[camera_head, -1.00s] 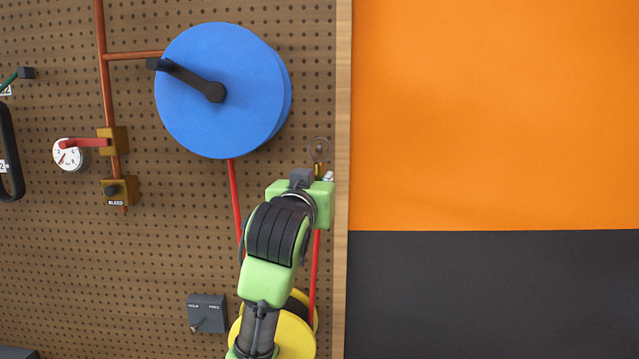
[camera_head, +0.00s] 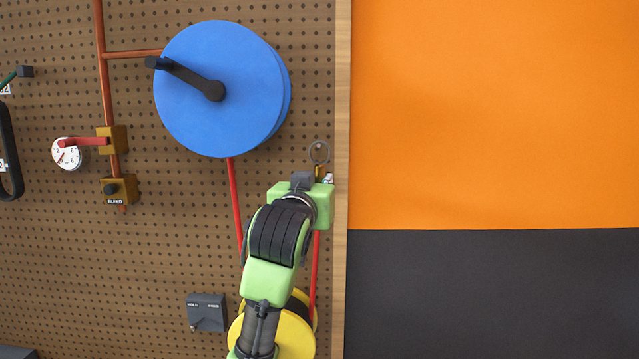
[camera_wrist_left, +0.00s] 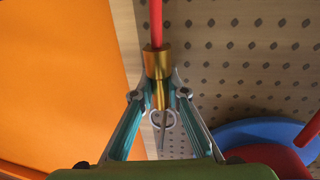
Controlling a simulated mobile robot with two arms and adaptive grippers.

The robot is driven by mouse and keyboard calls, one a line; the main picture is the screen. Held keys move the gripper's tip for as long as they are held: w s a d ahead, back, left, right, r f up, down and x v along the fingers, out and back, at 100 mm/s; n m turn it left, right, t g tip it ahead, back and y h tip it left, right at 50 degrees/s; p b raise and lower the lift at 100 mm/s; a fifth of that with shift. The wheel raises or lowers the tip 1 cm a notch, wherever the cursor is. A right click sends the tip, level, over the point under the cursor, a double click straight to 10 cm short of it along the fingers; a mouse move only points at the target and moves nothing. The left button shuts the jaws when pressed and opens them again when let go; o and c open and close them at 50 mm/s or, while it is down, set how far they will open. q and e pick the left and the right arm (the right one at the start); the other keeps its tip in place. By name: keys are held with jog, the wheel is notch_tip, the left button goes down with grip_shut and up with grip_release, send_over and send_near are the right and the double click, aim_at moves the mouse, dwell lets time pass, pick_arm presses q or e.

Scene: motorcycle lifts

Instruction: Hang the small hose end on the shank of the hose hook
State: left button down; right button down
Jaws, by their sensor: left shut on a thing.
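My left gripper (camera_head: 321,180) is at the right edge of the pegboard and mostly hidden behind its own green wrist in the head view. In the left wrist view its teal fingers (camera_wrist_left: 158,94) are closed about the brass hose end (camera_wrist_left: 157,62). The red hose (camera_wrist_left: 155,20) runs from the fitting. The small ring (camera_wrist_left: 162,119) on the hose end shows between the fingers; it also shows above the gripper in the head view (camera_head: 318,152). A thin grey rod (camera_wrist_left: 163,140), perhaps the hook's shank, appears at the ring; I cannot tell whether it passes through.
A blue reel (camera_head: 220,125) with a black crank is up and left of the gripper. A yellow pulley (camera_head: 308,346) is below, partly behind my arm. A grey hold/free box (camera_head: 207,312) is at lower left. A wooden edge strip (camera_head: 342,120) borders the board just right.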

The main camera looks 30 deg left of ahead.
pick_arm(q)
jog(key=c, duration=1.9)
grip_release()
jog(key=shift+d+r, duration=0.1)
jog(key=shift+s, duration=0.15)
jog(key=v, duration=1.1)
jog(key=shift+s+d, duration=0.2)
jog(key=shift+s, duration=0.15)
